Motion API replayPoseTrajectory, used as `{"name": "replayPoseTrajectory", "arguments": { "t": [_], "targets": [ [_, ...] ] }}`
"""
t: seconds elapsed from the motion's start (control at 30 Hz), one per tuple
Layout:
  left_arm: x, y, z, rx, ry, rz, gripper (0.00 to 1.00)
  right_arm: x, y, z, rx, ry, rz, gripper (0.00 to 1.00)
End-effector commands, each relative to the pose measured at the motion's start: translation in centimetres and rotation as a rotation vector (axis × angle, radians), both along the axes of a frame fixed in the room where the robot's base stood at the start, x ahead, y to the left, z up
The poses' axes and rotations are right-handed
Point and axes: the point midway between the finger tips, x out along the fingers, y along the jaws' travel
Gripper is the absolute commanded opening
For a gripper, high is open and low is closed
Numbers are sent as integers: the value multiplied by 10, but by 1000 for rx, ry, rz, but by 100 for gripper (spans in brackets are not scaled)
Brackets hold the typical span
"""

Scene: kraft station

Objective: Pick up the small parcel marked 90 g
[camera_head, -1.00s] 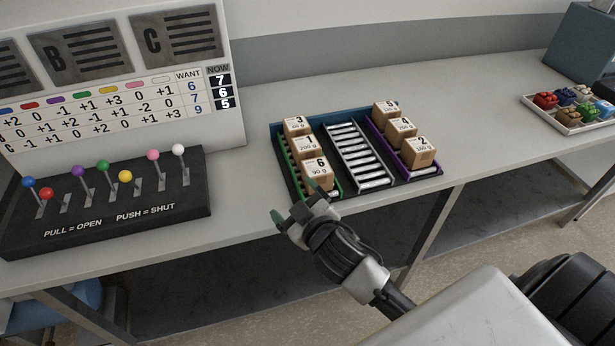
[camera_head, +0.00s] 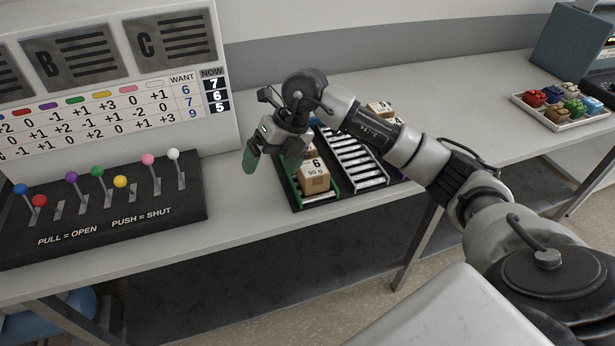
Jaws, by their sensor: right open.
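The small brown parcel marked 6 and 90 g (camera_head: 314,180) sits at the near end of the green-edged left lane of the black tray (camera_head: 299,206). My right gripper (camera_head: 272,162) is open and empty, above and to the left of the parcel, with its fingers pointing down. One green fingertip hangs clear to the left of the lane; the other is close to the parcel's upper left, and I cannot tell whether it touches. My left gripper is not in view.
A roller lane (camera_head: 352,160) runs beside the parcel's lane. One far parcel (camera_head: 380,108) shows behind my arm. A black lever box (camera_head: 120,215) with coloured knobs and a chart board (camera_head: 120,95) stand on the left. A white tray of coloured items (camera_head: 560,112) is at right.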

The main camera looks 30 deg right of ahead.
Motion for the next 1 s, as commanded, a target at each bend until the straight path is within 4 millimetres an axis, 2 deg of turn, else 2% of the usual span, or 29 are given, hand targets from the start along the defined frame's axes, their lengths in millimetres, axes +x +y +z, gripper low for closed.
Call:
{"name": "replayPoseTrajectory", "arguments": {
  "t": [0.03,0.1,0.2,0.3,0.37,0.6,0.77,1.0],
  "targets": [
    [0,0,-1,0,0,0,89,4,-27,8,-119,18,-38,94],
    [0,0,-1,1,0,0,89,4,-58,16,-257,56,-93,94],
    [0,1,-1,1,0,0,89,3,-88,27,-385,93,-155,94],
    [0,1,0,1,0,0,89,1,-102,30,-445,116,-186,94],
    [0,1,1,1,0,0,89,0,-105,25,-458,123,-192,94],
    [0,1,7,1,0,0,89,0,-104,-11,-455,123,-189,94],
    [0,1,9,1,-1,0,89,0,-104,-23,-454,121,-189,94],
    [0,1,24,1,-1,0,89,0,-106,-55,-454,124,-188,94]
  ]
}}
